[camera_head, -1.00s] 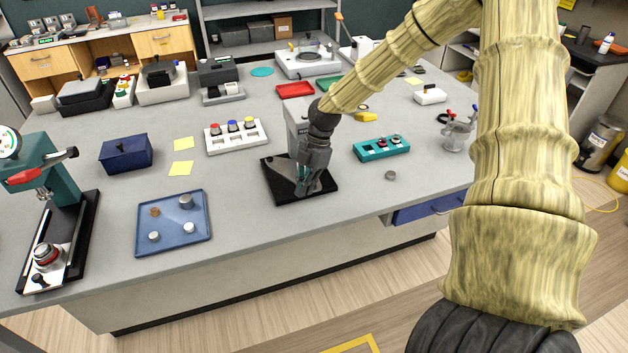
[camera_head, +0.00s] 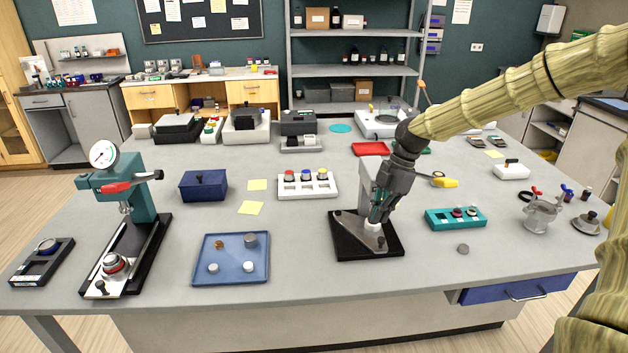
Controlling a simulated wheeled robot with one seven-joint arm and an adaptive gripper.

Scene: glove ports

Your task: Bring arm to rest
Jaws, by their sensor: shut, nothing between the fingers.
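My gripper (camera_head: 379,212) points down over the device with the black base plate (camera_head: 352,246) and pale upright column (camera_head: 366,182), right of the middle of the bench. Its fingers are shut with nothing between them. The fingertips are just above or at a small white part (camera_head: 372,227) on that base; I cannot tell whether they touch. My gripper and wrist hide part of the column. My arm reaches in from the right edge.
The grey bench (camera_head: 310,265) holds a blue tray (camera_head: 232,280), a teal press (camera_head: 122,190), a white block with coloured caps (camera_head: 308,195) and a teal holder (camera_head: 440,224). The bench front is mostly clear.

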